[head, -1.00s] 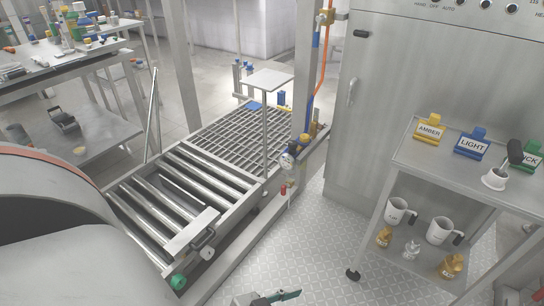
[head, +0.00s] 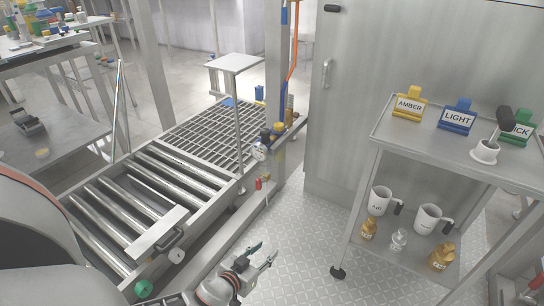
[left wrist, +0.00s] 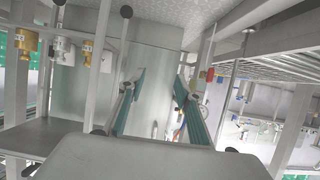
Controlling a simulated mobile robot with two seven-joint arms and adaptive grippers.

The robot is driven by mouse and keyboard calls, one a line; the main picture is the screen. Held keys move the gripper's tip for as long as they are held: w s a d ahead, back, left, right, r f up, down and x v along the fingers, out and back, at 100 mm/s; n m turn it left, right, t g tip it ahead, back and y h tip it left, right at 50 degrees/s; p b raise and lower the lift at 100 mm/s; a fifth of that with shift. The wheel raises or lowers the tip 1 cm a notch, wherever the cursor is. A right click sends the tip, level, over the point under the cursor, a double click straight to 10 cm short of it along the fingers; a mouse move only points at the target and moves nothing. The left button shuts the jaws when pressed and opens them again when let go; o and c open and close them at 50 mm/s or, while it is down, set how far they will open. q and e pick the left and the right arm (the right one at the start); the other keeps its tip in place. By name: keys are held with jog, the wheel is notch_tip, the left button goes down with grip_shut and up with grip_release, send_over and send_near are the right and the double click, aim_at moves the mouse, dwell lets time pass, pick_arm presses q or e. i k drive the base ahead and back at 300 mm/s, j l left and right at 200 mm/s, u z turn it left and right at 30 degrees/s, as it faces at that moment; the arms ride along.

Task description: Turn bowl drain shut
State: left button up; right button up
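A small red piece (head: 258,184) hangs low on the post by the conveyor's right side, below a round white gauge (head: 259,152). It may be the bowl drain; it is too small to tell its handle position. My left gripper (head: 265,250) is in the lower middle of the head view, below the red piece in the picture and apart from it. Its fingers are spread and empty. In the left wrist view, the two green-padded fingers (left wrist: 161,78) stand apart with nothing between them. A small red part (left wrist: 210,75) shows just right of them. My right gripper is not in view.
A roller conveyor (head: 150,245) and a grating (head: 205,130) lie left of the post. A steel cabinet (head: 345,130) stands behind. A cart (head: 440,158) with signs, mugs and brass fittings stands right. Patterned floor (head: 300,240) between them is clear.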

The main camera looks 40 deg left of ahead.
aim_at(258, 181)
jog(key=i+j, duration=0.15)
jog(key=j, duration=0.15)
jog(key=i+j, duration=0.1)
jog(key=j, duration=0.25)
jog(key=i+j, duration=0.15)
jog(key=j, duration=0.15)
jog(key=i+j, duration=0.1)
jog(key=j, duration=0.25)
